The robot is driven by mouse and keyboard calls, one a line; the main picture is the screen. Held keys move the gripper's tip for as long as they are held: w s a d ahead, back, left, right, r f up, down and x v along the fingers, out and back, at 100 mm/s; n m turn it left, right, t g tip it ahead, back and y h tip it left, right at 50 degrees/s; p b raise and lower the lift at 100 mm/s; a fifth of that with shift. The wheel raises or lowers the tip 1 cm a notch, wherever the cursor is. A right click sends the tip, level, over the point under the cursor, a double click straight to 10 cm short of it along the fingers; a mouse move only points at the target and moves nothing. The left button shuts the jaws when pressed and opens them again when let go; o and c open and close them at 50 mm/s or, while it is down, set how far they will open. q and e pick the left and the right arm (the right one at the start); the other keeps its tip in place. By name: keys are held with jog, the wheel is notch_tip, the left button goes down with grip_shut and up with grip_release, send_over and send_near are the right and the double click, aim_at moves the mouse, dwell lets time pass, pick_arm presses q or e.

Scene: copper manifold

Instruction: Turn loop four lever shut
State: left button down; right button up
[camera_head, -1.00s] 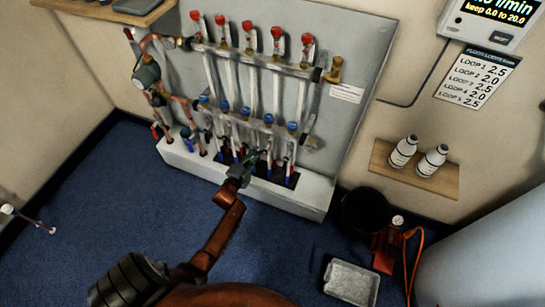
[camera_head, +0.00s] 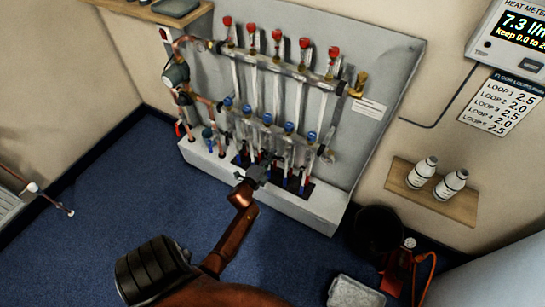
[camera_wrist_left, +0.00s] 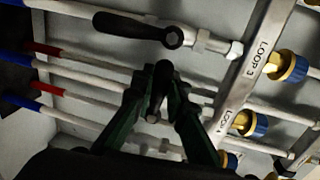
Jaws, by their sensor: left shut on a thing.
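The copper manifold (camera_head: 283,128) hangs on a grey panel, with red caps on its upper bar and blue caps on its lower bar. My left gripper (camera_head: 262,168) is at the loop pipes below the blue caps. In the left wrist view, its two dark green fingers (camera_wrist_left: 159,108) are shut on a black lever (camera_wrist_left: 158,88) that points toward the camera. A second black lever (camera_wrist_left: 130,25) above it lies along its pipe. A "LOOP 3" label (camera_wrist_left: 259,58) is on the bar at right; I cannot read the held lever's label. My right gripper is out of view.
A heat meter (camera_head: 520,38) and a loop list (camera_head: 503,103) are on the right wall. A wooden shelf (camera_head: 402,191) holds two white bottles. A dark bucket (camera_head: 377,232), a red pump (camera_head: 399,272) and a grey tray (camera_head: 355,292) are on the floor. Blue carpet is free at left.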

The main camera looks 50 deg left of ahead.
pick_arm(q)
jog(key=shift+r, duration=0.1)
jog(key=c, duration=1.9)
grip_release()
jog(key=v, duration=1.2)
jog(key=shift+d, duration=0.1)
